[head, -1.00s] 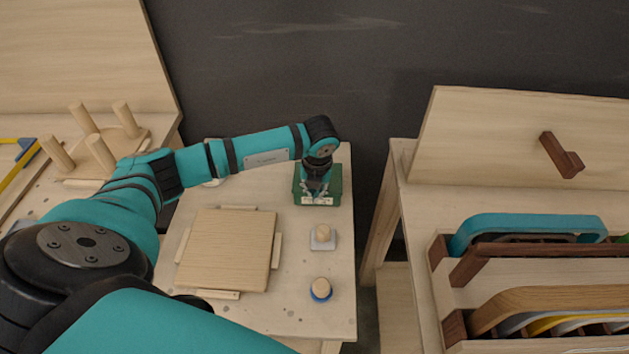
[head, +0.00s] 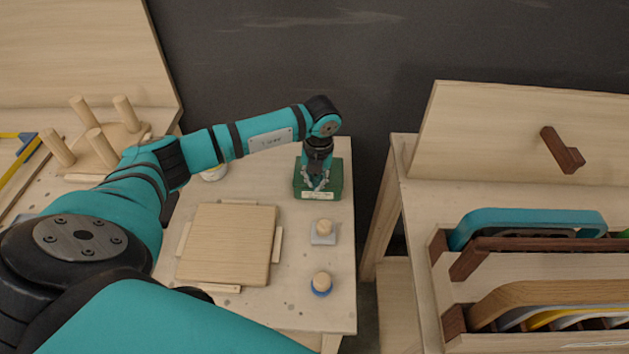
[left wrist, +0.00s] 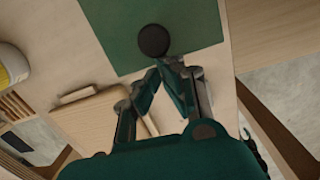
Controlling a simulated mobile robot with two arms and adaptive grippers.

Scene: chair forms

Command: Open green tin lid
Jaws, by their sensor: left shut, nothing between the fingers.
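The green tin (head: 334,180) sits near the back right of the small wooden table, with a pale label on its front. In the left wrist view its flat green lid (left wrist: 185,27) fills the top middle, with a round dark knob (left wrist: 153,41) on it. The lid lies flat and looks closed. My left gripper (head: 317,187) is over the tin, pointing down, and hides part of the lid. In the left wrist view the left gripper (left wrist: 160,70) has its fingertips together beside the knob, with nothing held. My right gripper does not show.
A square wooden board (head: 228,244) lies on the table (head: 290,312) left of the tin. Two small knobbed pieces, one grey-based (head: 324,232) and one blue-based (head: 321,284), stand in front of the tin. A rack (head: 540,262) of chair parts is at right.

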